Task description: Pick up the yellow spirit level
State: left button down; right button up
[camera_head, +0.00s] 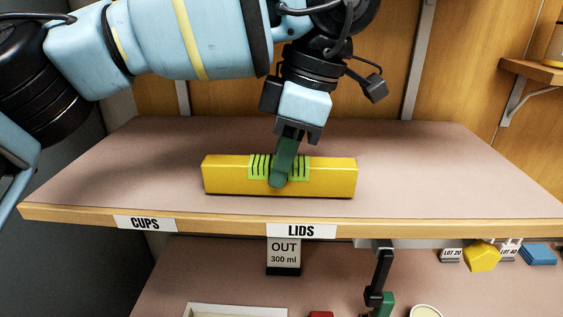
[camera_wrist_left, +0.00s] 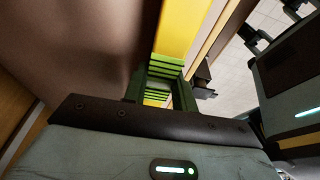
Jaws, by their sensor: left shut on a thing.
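The yellow spirit level (camera_head: 225,176) lies lengthwise along the upper shelf near its front edge, with a green, black-striped section at its middle. In the left wrist view the level (camera_wrist_left: 186,25) runs up from between my fingers. My left gripper (camera_head: 281,178) comes down from above and is shut on the middle of the level. One dark green finger shows across its front face; the other is hidden behind. The level looks horizontal, at or very close to the shelf surface; I cannot tell if there is a gap beneath. My right gripper is not in view.
The upper shelf (camera_head: 420,165) is otherwise clear, with CUPS (camera_head: 145,223) and LIDS (camera_head: 301,231) labels on its front edge. Below hang an OUT 300 ml sign (camera_head: 284,257) and a black post (camera_head: 382,270). A yellow block (camera_head: 481,258) sits at lower right.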

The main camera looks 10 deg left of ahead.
pick_arm(q)
notch_tip(320, 180, up, 4)
jog(key=shift+f+p, duration=0.15)
jog(key=shift+p, duration=0.3)
jog(key=s+d, duration=0.3)
jog(key=s, duration=0.4)
jog(key=s+d+b, duration=0.1)
jog(key=s+d, duration=0.2)
jog(key=s, duration=0.4)
jog(key=shift+s+d+r, duration=0.3)
jog(key=shift+d+r, duration=0.05)
jog(key=shift+r, duration=0.1)
